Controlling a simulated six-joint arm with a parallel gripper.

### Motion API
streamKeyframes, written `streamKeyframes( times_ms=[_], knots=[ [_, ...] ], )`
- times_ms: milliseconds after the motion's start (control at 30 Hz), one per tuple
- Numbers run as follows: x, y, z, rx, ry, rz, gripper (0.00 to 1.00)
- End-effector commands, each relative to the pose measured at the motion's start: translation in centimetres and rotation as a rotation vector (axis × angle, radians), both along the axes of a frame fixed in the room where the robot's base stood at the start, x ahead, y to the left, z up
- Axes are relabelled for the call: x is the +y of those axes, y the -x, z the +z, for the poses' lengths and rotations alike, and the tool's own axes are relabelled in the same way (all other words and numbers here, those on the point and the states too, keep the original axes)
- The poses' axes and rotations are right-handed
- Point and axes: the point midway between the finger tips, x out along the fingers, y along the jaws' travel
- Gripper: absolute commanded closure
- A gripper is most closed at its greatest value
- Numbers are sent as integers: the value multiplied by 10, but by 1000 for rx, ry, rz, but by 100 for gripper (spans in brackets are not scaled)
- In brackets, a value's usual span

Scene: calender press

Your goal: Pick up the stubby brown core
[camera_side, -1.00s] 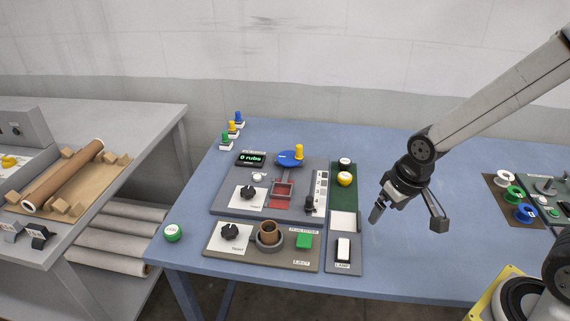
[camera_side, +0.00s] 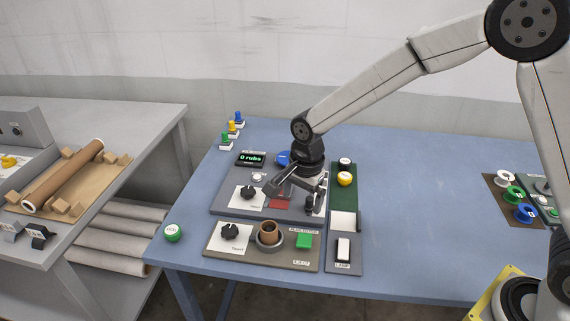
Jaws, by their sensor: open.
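The stubby brown core (camera_side: 269,230) is a short brown tube standing upright in a round grey holder (camera_side: 268,240) on the front panel. My gripper (camera_side: 290,205) is open, with nothing seen between its fingers. It is above the grey rear panel, behind and slightly right of the core, and apart from it. My gripper hides most of the blue disc and the red part of that panel.
The front panel has a black knob (camera_side: 230,232) left of the core and a green button (camera_side: 304,240) right of it.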

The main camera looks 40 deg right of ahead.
Motion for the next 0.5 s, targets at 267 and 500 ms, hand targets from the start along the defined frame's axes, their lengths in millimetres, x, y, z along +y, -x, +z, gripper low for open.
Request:
streamKeyframes(
  times_ms=[267, 500],
  knots=[
    [41, -25, -13, 44, -3, -303, 0],
    [58, -34, -18, 62, 2, -448, 0]
  ],
)
